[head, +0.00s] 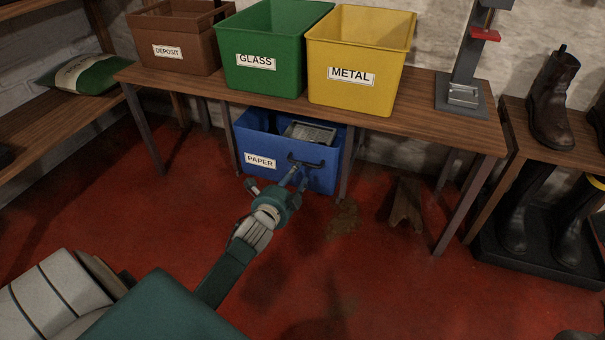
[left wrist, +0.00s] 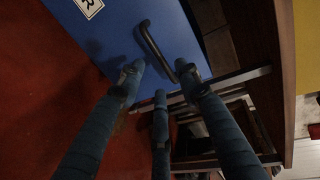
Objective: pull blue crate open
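The blue crate (head: 258,176) with a white PAPER label stands under the wooden table, its front facing me. It has a dark bar handle (head: 306,163) on its front, right of the label. In the left wrist view the handle (left wrist: 156,45) runs slanted across the blue front (left wrist: 105,40). My left gripper (head: 297,177) is at the crate's front, just by the handle. In the left wrist view its fingers (left wrist: 160,80) are spread apart, with the lower end of the handle between the fingertips. Whether they touch it I cannot tell. My right gripper is not in view.
Brown DEPOSIT (head: 180,58), green GLASS (head: 262,80) and yellow METAL (head: 350,92) crates stand on the table (head: 420,118). Table legs stand on both sides of the blue crate. A brown object (head: 406,205) lies right of it. The red floor in front is mostly clear.

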